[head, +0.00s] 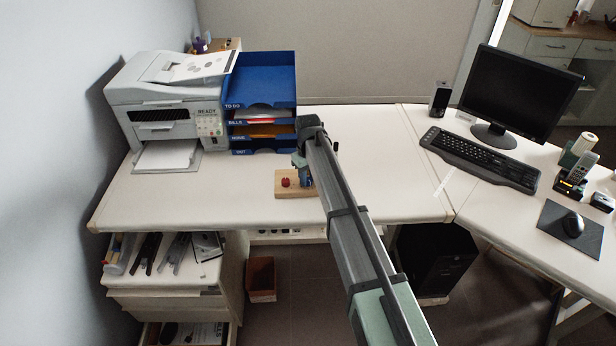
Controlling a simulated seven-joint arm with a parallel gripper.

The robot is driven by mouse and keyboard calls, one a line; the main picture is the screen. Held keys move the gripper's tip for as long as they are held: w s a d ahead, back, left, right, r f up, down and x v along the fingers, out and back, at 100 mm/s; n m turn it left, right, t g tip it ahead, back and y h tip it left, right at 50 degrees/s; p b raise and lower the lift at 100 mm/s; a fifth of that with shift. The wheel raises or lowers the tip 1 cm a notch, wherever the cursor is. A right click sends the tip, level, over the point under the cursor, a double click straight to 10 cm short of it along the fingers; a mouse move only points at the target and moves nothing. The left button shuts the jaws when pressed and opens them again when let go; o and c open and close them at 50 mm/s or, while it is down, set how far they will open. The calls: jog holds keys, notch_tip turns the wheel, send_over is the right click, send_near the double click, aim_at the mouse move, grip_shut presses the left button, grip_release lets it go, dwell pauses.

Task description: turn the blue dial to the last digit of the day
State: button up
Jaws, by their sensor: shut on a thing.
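A small wooden board (292,194) lies on the white desk below the blue tray stack. A red dial (286,182) stands on its left part. My gripper (304,178) is over the board's right part, just right of the red dial, and is shut on the blue dial, of which only a little blue shows. My arm hides most of that dial and the board's right end. The dial's digits and pointer are too small or hidden to read. I see no readable date.
A printer (168,105) and a blue tray stack (262,80) with labelled levels stand at the back left. A monitor (520,85), keyboard (480,158) and speaker (440,98) are at the right. The desk (170,208) is clear left of the board.

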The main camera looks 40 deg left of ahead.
aim_at(308, 179)
jog(key=shift+m, duration=0.4)
grip_shut()
jog(key=shift+m, duration=2.5)
jog(key=o, duration=1.1)
grip_release()
jog(key=shift+c, duration=0.2)
notch_tip(308, 179, up, 14)
jog(key=shift+f, duration=0.1)
